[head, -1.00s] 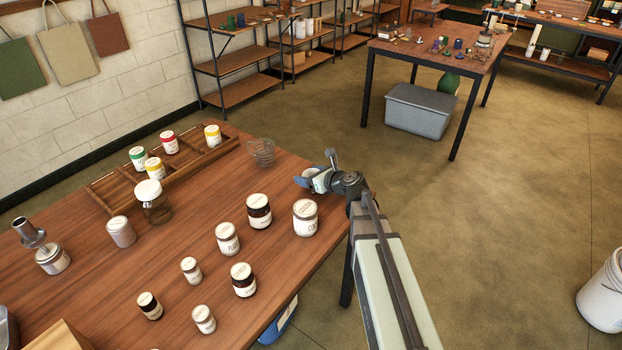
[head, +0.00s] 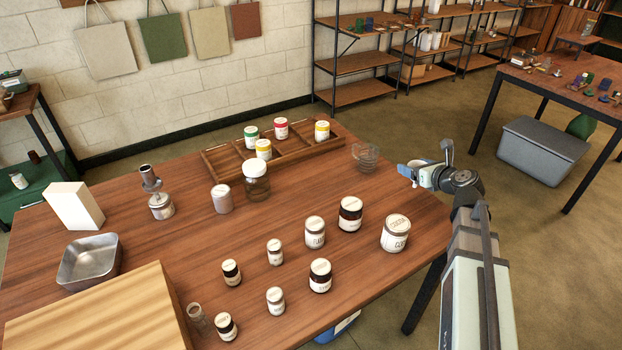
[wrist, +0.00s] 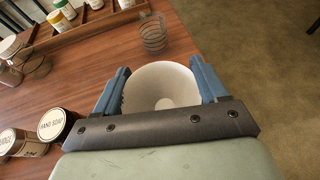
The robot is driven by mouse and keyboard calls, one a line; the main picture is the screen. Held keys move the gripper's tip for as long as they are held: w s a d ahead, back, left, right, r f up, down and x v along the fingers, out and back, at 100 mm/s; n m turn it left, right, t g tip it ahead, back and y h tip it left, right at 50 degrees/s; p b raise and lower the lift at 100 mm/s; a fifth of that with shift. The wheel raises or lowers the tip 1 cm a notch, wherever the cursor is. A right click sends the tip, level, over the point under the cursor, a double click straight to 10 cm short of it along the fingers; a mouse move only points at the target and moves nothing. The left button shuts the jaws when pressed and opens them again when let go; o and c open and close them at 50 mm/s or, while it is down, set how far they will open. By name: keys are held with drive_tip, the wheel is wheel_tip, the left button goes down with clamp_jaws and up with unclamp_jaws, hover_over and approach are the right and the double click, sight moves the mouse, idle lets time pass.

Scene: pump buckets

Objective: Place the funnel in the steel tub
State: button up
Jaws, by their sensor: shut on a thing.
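The white funnel (wrist: 162,88) is between the blue fingers of my gripper (wrist: 162,85) in the wrist view, its wide mouth facing the camera and a small grey spot low inside it. My gripper (head: 410,174) is shut on it near the table's far right edge in the head view, where the funnel (head: 420,163) is mostly covered by a finger. The steel tub (head: 70,275) is a shiny rectangular open pan at the table's left side, far from my gripper. Its visible inside looks empty.
A wire basket (head: 366,158) stands just left of my gripper. Several labelled jars (head: 350,214) stand mid-table. A wooden divided tray (head: 225,166) lies at the back. A white box (head: 75,207) and a wooden block (head: 100,315) flank the tub. A metal-topped jar (head: 161,205) stands to its right.

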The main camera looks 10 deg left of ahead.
drive_tip(key=s+a+n+g+y, duration=0.1)
drive_tip(key=a, duration=0.6)
drive_tip(key=s+a+n+y, duration=0.1)
drive_tip(key=s+a, duration=0.1)
drive_tip(key=a, duration=0.5)
drive_tip(key=s+a+n+g+y, duration=0.1)
drive_tip(key=a, duration=0.6)
drive_tip(key=shift+s+a+g, duration=0.1)
drive_tip(key=shift+s+g, duration=0.1)
drive_tip(key=shift+g, duration=0.1)
drive_tip(key=n+g+y, duration=0.2)
drive_tip(key=n+g, duration=1.1)
drive_tip(key=g, duration=0.1)
hover_over(102, 264)
drive_tip(key=shift+a+f, duration=0.1)
drive_tip(key=shift+f, duration=4.55)
drive_tip(key=shift+f, duration=0.1)
drive_tip(key=o, duration=1)
